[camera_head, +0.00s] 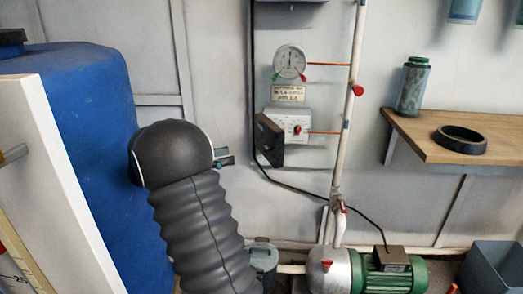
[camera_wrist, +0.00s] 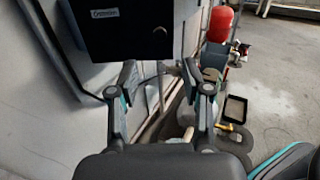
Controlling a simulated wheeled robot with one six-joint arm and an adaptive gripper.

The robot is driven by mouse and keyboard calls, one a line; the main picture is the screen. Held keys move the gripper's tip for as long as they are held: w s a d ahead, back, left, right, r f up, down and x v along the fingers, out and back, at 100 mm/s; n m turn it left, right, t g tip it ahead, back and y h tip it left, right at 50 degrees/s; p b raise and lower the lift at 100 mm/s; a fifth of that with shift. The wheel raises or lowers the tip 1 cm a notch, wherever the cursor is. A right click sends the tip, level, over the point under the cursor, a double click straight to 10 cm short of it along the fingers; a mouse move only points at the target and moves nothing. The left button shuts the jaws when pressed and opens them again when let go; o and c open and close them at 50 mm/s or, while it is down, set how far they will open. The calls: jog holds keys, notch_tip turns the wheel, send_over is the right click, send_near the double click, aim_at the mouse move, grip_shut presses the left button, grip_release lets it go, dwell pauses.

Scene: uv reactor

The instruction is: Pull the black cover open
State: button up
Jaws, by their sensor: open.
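The black cover (camera_head: 269,140) is a dark square plate at the left of a grey box with a dial (camera_head: 299,126) on the wall. It stands at an angle to the box, and the dial face shows. In the wrist view a black panel with a small label (camera_wrist: 135,38), which looks like the cover, fills the upper middle. My gripper (camera_wrist: 159,72) is open and empty, its fingertips apart just below the panel's lower edge. In the head view only a bit of my gripper (camera_head: 224,157) shows left of the cover, the rest hidden behind my arm.
A large blue tank (camera_head: 85,110) stands at the left. A round gauge (camera_head: 290,62) and a white vertical pipe (camera_head: 352,110) are near the box. A green pump (camera_head: 395,273) sits below. A wooden shelf (camera_head: 485,140) juts out at right.

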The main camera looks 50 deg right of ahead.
aim_at(264, 149)
jog(key=x, duration=1.2)
grip_shut()
